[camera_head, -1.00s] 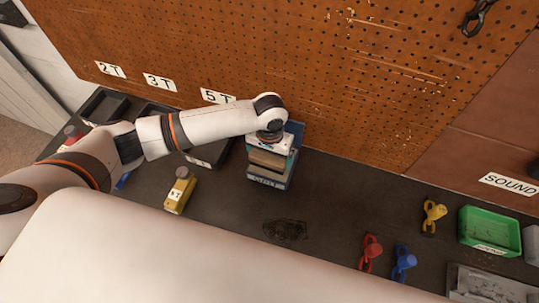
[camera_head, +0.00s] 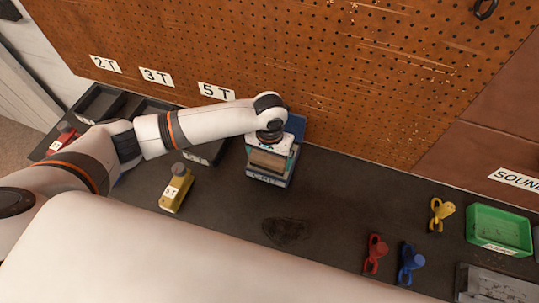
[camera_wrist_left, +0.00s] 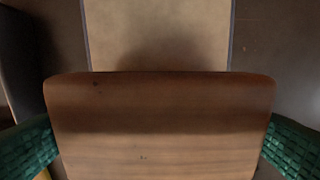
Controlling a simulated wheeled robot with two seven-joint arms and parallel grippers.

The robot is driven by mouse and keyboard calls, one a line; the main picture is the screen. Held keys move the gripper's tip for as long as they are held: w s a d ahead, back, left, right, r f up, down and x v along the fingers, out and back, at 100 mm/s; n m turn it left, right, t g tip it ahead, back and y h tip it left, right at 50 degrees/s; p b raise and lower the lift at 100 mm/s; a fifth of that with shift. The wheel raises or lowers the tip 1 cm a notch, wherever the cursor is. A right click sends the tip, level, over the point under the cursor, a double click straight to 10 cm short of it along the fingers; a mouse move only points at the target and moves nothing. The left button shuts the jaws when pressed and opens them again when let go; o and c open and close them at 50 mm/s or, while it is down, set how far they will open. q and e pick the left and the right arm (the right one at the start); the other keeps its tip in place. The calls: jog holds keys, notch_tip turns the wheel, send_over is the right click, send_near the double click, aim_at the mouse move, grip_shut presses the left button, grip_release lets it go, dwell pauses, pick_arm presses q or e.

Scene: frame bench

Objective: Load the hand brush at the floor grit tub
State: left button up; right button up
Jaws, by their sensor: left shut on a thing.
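My left gripper (camera_head: 270,150) is shut on the hand brush, a brown wooden block (camera_head: 267,161). In the left wrist view the brush's wooden back (camera_wrist_left: 158,105) lies between the two green finger pads. The floor grit tub (camera_head: 264,181) is a grey-blue box with a label on its front and a blue panel behind. The brush is at the tub's top; its underside is hidden, so I cannot tell whether it touches the grit. Tan grit (camera_wrist_left: 158,35) shows beyond the brush in the wrist view. My right gripper is out of view.
A yellow block (camera_head: 176,190) stands left of the tub. Red (camera_head: 376,252), blue (camera_head: 410,262) and yellow (camera_head: 440,213) clip-like pieces and a green tray (camera_head: 499,231) are to the right. A pegboard (camera_head: 330,70) rises behind. A dark patch (camera_head: 287,231) marks the bench.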

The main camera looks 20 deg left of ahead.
pick_arm(q)
jog(key=shift+f, duration=0.5)
dwell(0.5)
jog(key=shift+s+f+p, duration=0.15)
jog(key=shift+p, duration=0.25)
dwell(2.1)
notch_tip(320, 180, up, 7)
jog(key=p, duration=0.9)
jog(key=shift+r, duration=0.2)
jog(key=shift+f, duration=0.1)
dwell(0.5)
